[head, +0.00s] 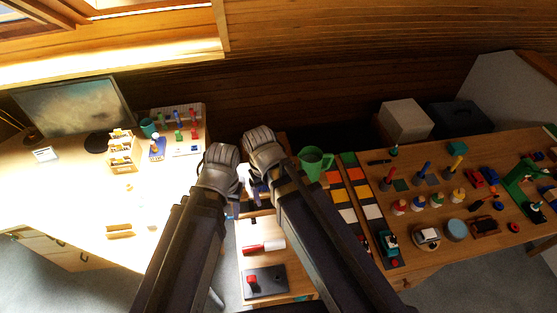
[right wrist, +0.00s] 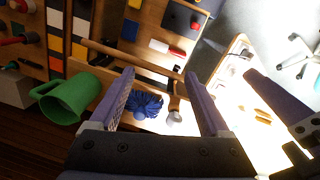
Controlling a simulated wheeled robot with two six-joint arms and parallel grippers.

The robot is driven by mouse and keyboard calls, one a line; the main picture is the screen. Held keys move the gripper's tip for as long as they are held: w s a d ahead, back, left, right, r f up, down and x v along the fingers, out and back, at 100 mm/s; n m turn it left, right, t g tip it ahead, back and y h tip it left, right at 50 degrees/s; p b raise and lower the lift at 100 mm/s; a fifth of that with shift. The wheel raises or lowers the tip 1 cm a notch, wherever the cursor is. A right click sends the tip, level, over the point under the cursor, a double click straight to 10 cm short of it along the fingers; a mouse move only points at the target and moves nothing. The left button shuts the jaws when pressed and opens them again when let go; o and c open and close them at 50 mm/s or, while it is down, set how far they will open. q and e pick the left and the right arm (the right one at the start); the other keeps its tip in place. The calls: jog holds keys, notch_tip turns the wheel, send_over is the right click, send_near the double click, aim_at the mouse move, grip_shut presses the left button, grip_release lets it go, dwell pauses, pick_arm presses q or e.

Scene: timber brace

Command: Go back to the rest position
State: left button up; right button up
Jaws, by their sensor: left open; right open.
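My left gripper (head: 238,186) and my right gripper (head: 262,176) are close together in the middle of the head view, above the far end of a narrow wooden table. Their fingers are partly hidden by my own wrists. In the right wrist view my right gripper (right wrist: 160,76) has its two fingers wide apart, with nothing clamped between them. Beyond the fingers show a blue bristly object (right wrist: 145,105) and a wooden-handled piece with a pale end (right wrist: 174,115). I cannot tell how far below the fingers they lie.
A green mug (head: 315,162) stands just right of my right gripper; it also shows in the right wrist view (right wrist: 68,98). A dark plate (head: 265,282) lies on the narrow table's near part. A bright desk (head: 90,205) is left; a workbench (head: 445,240) crowded with small items is right.

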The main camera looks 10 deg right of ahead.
jog(key=s+f+b, duration=0.3)
jog(key=f+b, duration=1.6)
jog(key=shift+s+a+n, duration=0.15)
jog(key=shift+a+n, duration=0.1)
jog(key=shift+n, duration=0.15)
dwell(0.4)
